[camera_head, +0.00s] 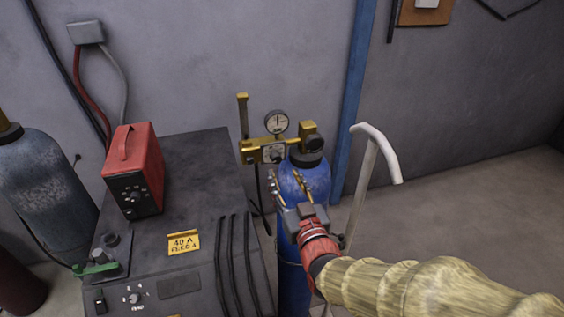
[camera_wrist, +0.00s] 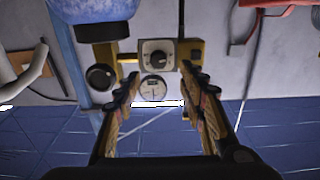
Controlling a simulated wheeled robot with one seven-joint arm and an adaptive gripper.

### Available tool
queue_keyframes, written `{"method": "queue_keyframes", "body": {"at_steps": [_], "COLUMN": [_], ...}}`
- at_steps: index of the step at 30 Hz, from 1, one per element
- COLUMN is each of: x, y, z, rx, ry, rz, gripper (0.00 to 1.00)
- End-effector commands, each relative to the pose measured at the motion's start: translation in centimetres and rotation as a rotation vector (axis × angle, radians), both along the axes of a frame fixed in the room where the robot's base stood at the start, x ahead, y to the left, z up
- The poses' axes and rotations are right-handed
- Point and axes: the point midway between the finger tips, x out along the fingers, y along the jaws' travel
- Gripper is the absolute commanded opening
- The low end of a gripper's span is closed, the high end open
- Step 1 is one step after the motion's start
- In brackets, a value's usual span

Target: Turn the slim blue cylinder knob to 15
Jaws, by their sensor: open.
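The slim blue cylinder (camera_head: 289,240) stands upright right of the dark machine, with brass fittings at its top. A small plate beside the fittings carries a round dark knob (camera_head: 272,152). In the wrist view the knob (camera_wrist: 157,56) shows face-on on its pale plate; its pointer and numbers are too small to read. A round gauge (camera_head: 277,122) sits above it in the head view. My gripper (camera_head: 290,178) is open and empty in front of the cylinder. In the wrist view its fingertips (camera_wrist: 158,78) are spread either side of the gauge, with the knob beyond them, apparently untouched.
The dark machine (camera_head: 190,190) on the left carries a red box (camera_head: 134,170) and a yellow label (camera_head: 184,243). A pale bent handle (camera_head: 375,150) rises close right of the cylinder. A larger grey-blue cylinder (camera_head: 45,180) stands far left. Floor at right is clear.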

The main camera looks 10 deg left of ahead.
Motion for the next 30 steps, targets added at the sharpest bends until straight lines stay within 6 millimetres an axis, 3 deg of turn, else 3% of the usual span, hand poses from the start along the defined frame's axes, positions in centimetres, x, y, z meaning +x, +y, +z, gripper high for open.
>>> {"method": "queue_keyframes", "body": {"at_steps": [15,30], "x": [5.3,6.3], "y": [3.2,3.8], "z": [0.0,0.0], "rx": [-0.002,-0.001], "ry": [0.003,0.002], "rz": [-0.001,-0.001], "gripper": [0.41,0.4]}}
